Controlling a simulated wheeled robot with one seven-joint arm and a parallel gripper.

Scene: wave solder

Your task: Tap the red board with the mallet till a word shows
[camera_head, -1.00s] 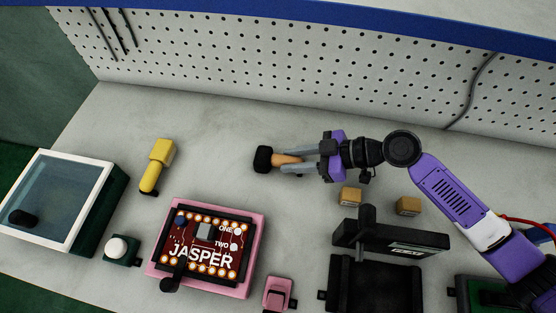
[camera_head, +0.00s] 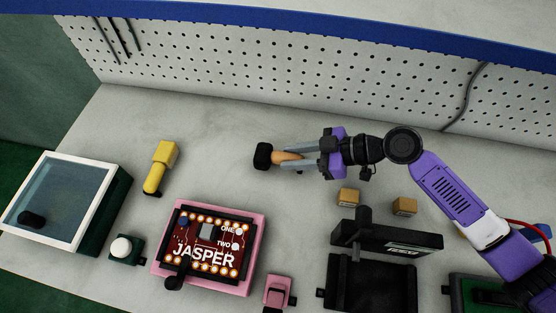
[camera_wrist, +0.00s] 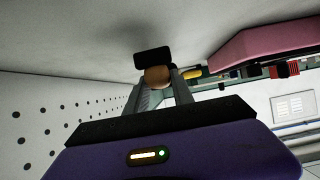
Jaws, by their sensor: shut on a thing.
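The red board (camera_head: 190,236) sits in a pink frame (camera_head: 247,272) at the front of the bench. It shows the white words JASPER, ONE and TWO, with a white dot beside ONE and beside TWO. The mallet (camera_head: 263,156) has a black head and a tan handle. My gripper (camera_head: 301,159) is shut on its handle, behind and to the right of the board and apart from it. In the wrist view the black mallet head (camera_wrist: 153,57) juts out beyond my fingers.
A yellow-handled tool (camera_head: 160,168) lies behind the board. A glass-topped box (camera_head: 124,190) and a white button (camera_head: 121,247) are at left. Two small tan blocks (camera_head: 348,197) and a black press-like fixture (camera_head: 385,237) are at right.

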